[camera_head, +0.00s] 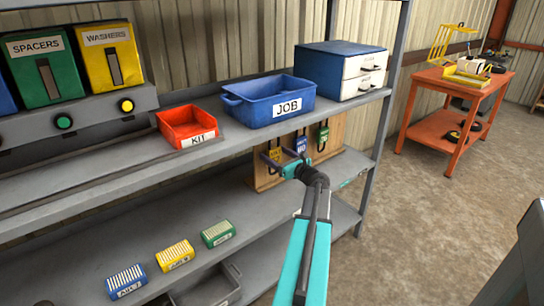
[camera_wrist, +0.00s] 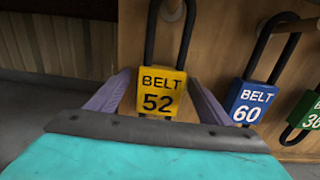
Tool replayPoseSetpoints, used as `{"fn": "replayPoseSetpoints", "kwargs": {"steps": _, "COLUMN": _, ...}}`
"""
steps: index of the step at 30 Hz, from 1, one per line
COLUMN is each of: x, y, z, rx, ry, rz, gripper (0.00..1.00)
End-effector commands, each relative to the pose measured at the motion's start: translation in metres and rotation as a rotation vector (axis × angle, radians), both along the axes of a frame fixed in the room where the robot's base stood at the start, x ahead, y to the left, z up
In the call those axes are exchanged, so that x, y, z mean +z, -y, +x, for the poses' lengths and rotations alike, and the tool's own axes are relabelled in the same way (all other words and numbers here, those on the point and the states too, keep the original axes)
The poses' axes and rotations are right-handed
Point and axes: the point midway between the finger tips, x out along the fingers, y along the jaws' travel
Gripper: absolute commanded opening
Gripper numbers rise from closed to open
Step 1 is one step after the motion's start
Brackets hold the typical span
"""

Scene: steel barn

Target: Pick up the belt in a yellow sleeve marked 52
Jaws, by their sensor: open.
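The belt in a yellow sleeve marked 52 (camera_wrist: 160,93) hangs as a black loop from a wooden peg on a wooden board in the wrist view. In the head view the yellow sleeve (camera_head: 274,156) shows small, at the left of the board. My gripper (camera_wrist: 156,85) is open, with one purple-grey finger on each side of the yellow sleeve. I cannot tell whether the fingers touch it. The sleeve's lower edge is close above my gripper's palm. In the head view my gripper (camera_head: 286,160) reaches to the board under the upper shelf.
A blue sleeve marked 60 (camera_wrist: 247,102) and a green sleeve (camera_wrist: 306,110) hang to the right on the same board (camera_wrist: 215,40). Above are the blue JOB bin (camera_head: 270,100) and red KIT bin (camera_head: 187,125). Small boxes, one yellow (camera_head: 175,255), stand on the lower shelf.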

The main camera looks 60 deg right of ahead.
Motion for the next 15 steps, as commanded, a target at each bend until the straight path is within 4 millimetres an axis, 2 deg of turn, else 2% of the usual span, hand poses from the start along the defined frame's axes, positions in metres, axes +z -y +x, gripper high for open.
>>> {"fn": "replayPoseSetpoints", "kwargs": {"steps": 4, "x": 0.0001, "y": 0.0040, "z": 0.0101, "rx": 0.000, "ry": 0.000, "rz": 0.000, "gripper": 0.73}}
{"fn": "replayPoseSetpoints", "kwargs": {"steps": 15, "x": 0.0011, "y": 0.0043, "z": 0.0118, "rx": -0.001, "ry": 0.001, "rz": 0.000, "gripper": 0.73}}
